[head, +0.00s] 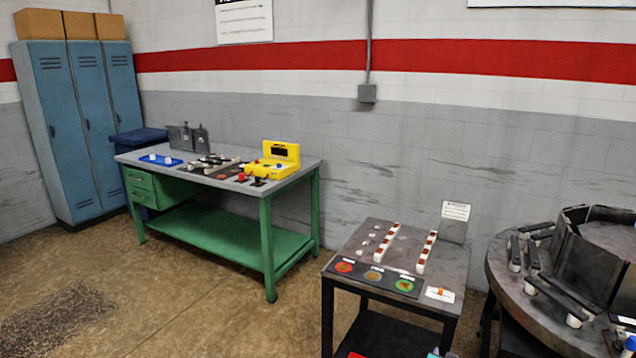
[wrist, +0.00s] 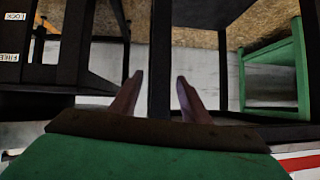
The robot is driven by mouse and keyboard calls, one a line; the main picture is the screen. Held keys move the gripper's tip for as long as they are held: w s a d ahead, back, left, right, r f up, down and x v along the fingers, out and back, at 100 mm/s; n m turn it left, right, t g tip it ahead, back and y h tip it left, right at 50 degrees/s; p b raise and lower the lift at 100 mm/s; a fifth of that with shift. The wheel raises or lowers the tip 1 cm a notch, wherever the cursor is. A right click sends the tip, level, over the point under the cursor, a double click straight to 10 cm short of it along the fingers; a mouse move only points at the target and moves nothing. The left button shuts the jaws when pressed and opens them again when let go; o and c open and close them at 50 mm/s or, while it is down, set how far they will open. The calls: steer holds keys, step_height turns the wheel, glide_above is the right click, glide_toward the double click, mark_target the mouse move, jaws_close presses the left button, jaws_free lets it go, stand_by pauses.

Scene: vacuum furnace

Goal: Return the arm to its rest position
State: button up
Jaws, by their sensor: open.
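My gripper (wrist: 158,92) shows in the wrist view, its two fingers apart with nothing between them. Behind the gap stands a dark table leg (wrist: 160,60); I cannot tell how far it is from the fingertips. The wrist view appears turned over, with the floor at the top and the wall below. My arm and gripper do not show in the head view.
A dark table (head: 385,240) with white-and-red strips stands at centre right. A round table (head: 515,285) with a dark furnace part is at far right. A green workbench (head: 235,237) and blue lockers (head: 85,120) stand left. Floor (head: 190,305) is clear in front.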

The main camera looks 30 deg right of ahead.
steer(key=w+a+f+n+y, duration=0.2)
steer(key=w+a+f+y, duration=0.15)
steer(key=a, duration=0.55)
steer(key=w+a+f+n+y, duration=0.25)
steer(key=a+f, duration=0.25)
steer(key=a, duration=0.5)
steer(key=s+a+f+n+g+y, duration=0.15)
steer(key=a+f, duration=0.25)
steer(key=a, duration=0.5)
steer(key=a+f+g+y, duration=0.2)
steer(key=a+f, duration=0.1)
steer(key=a, duration=0.5)
steer(key=s+a+f+n+g+y, duration=0.1)
steer(key=s+a+f+n+g, duration=0.3)
steer(key=s+a, duration=0.7)
steer(key=s+a+n+g+h, duration=0.1)
steer(key=s+a+g, duration=0.4)
steer(key=s+a, duration=0.3)
steer(key=s, duration=0.4)
steer(key=shift+s+a+f+g+h, duration=0.3)
steer(key=shift+a+f+g+h, duration=0.05)
steer(key=shift+f, duration=0.05)
